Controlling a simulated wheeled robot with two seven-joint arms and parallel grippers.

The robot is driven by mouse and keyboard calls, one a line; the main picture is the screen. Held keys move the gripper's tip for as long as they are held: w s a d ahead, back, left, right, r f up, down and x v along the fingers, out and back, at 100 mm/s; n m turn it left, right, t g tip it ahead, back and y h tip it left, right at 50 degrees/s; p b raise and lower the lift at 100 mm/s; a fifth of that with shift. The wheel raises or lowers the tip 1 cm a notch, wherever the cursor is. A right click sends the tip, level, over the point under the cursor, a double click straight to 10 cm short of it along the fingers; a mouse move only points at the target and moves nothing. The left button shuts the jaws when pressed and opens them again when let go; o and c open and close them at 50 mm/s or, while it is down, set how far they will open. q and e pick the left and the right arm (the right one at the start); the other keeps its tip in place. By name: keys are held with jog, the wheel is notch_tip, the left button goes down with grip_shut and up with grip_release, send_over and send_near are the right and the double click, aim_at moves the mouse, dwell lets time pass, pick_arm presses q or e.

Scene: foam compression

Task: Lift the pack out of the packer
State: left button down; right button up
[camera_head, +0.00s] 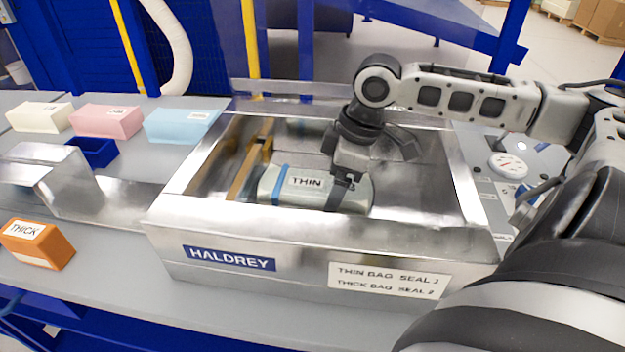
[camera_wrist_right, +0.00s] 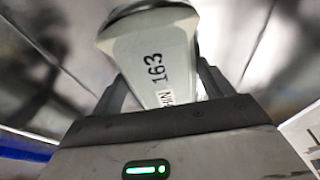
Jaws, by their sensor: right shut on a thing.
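The pack (camera_head: 275,186) is a pale grey-green bag with a blue band and a label reading THIN. It lies inside the open metal packer (camera_head: 300,233), which bears a HALDREY plate. My right gripper (camera_head: 345,180) reaches down into the packer and is shut on the pack's right part. In the right wrist view the pack (camera_wrist_right: 155,55), marked 163, sits between the fingers of my right gripper (camera_wrist_right: 165,90). Whether the pack touches the packer floor cannot be told. My left gripper is not in view.
White, pink and light blue foam blocks (camera_head: 105,121) stand on the bench at the back left, near a dark blue tray (camera_head: 92,152). An orange block (camera_head: 37,244) labelled THICK lies at the front left. A round gauge (camera_head: 508,165) is right of the packer. The packer's walls surround the pack.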

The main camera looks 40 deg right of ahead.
jog(key=shift+r+p, duration=1.3)
jog(key=shift+p, duration=0.25)
jog(key=shift+r, duration=1.15)
jog(key=shift+r, duration=0.2)
notch_tip(320, 180, up, 4)
jog(key=shift+r, duration=0.25)
jog(key=shift+r, duration=0.1)
